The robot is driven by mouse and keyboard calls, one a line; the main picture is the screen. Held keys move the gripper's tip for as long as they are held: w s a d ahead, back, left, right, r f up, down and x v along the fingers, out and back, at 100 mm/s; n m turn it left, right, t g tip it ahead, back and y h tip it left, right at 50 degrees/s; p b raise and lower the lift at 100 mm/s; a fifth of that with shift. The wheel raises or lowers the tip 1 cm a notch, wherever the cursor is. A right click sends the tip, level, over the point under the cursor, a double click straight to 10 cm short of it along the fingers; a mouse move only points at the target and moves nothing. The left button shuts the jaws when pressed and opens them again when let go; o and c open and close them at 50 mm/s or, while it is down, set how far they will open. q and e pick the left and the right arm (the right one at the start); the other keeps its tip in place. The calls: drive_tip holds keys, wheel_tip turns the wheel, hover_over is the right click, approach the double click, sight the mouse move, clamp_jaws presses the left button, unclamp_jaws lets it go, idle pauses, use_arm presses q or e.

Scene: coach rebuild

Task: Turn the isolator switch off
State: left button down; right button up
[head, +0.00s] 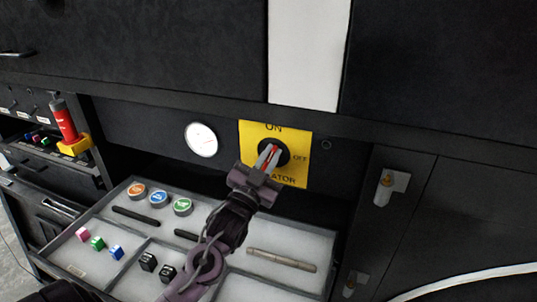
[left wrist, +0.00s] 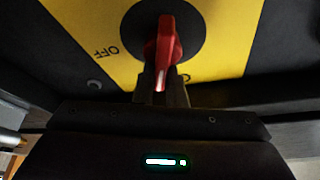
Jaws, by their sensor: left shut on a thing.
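The isolator switch is a red handle (left wrist: 165,45) on a round black disc (head: 283,146), set in a yellow plate (head: 297,170). The plate reads ON at the top and OFF at the right. My left gripper (head: 268,157) reaches up from below and is shut on the red handle; its fingers hide part of it. In the left wrist view the gripper (left wrist: 161,92) sits at the handle's lower end. The handle stands nearly upright there, along the ON line rather than toward OFF. My right gripper is not in view.
Below is a grey divided tray (head: 205,278) with coloured discs, small cubes and rods. A red cylinder (head: 64,120) stands at the left. A latch (head: 391,185) is on the right-hand panel.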

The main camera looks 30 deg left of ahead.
use_arm(q)
drive_tip(key=m, duration=0.1)
drive_tip(key=m+h, duration=0.1)
drive_tip(key=m, duration=0.1)
drive_tip(key=m+g+h+p, duration=0.1)
drive_tip(key=m, duration=0.1)
drive_tip(key=shift+w+d+f, duration=0.1)
drive_tip(key=shift+d+f, duration=0.15)
drive_tip(key=shift+f, duration=0.1)
drive_tip(key=m+h, duration=0.1)
drive_tip(key=m, duration=0.1)
drive_tip(key=m+g+h, duration=0.1)
drive_tip(key=m, duration=0.1)
drive_tip(key=shift+d+f+m+p, duration=0.2)
drive_tip(key=shift+m+p, duration=0.1)
drive_tip(key=shift+p, duration=0.1)
drive_tip(key=m, duration=0.1)
drive_tip(key=m+g, duration=0.1)
drive_tip(key=m, duration=0.1)
drive_tip(key=m+h, duration=0.1)
drive_tip(key=shift+f+g+p, duration=0.3)
drive_tip(key=shift+p, duration=0.05)
drive_tip(key=shift+f+m+g, duration=0.15)
drive_tip(key=shift+m+g, duration=0.25)
drive_tip(key=shift+m, duration=0.9)
drive_tip(key=c, duration=1.5)
unclamp_jaws()
